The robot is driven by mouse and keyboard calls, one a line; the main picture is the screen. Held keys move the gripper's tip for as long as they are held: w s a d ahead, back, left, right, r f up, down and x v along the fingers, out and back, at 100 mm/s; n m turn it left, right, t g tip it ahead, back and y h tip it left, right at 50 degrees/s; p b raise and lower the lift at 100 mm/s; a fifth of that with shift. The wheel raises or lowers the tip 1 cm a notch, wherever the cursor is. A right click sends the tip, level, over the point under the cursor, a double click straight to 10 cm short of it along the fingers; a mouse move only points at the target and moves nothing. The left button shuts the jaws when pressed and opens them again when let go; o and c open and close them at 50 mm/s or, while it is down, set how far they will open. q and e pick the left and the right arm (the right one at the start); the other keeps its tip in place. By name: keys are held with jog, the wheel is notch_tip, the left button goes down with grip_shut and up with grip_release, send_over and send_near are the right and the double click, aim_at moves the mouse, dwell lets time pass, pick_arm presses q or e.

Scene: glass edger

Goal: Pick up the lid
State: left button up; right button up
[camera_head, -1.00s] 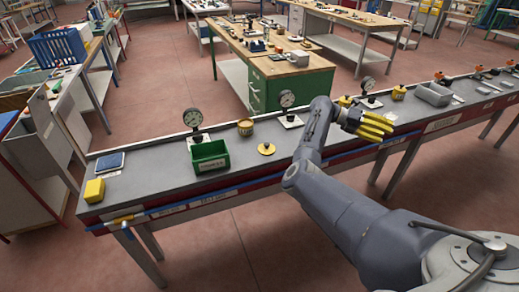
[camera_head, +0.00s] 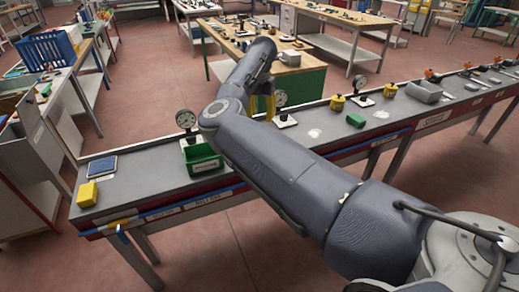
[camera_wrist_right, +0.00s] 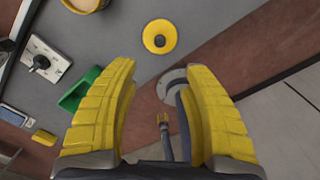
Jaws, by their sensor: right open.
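The lid (camera_wrist_right: 160,36), a yellow disc with a dark knob in its middle, lies on the grey bench top in the right wrist view. In the head view it is hidden behind my right arm. My right gripper (camera_wrist_right: 161,69) has its yellow fingers wide apart with nothing held between them. The lid shows just beyond the fingertips, roughly centred between them, apart from both. In the head view only a bit of the yellow fingers of my right gripper (camera_head: 263,107) shows behind the arm. My left gripper is not in view.
A green bin (camera_head: 202,158) and a dial gauge (camera_head: 186,121) stand left of my arm. A round tub (camera_wrist_right: 86,3) is beyond the lid. A yellow block (camera_head: 87,194) and a tablet (camera_head: 102,167) lie at the bench's left end. A green block (camera_head: 355,120) lies to the right.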

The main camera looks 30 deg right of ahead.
notch_tip(320, 180, down, 14)
jog(key=shift+a+f, duration=0.1)
jog(key=shift+f, duration=0.15)
dwell(0.6)
jog(key=shift+o, duration=0.2)
grip_shut()
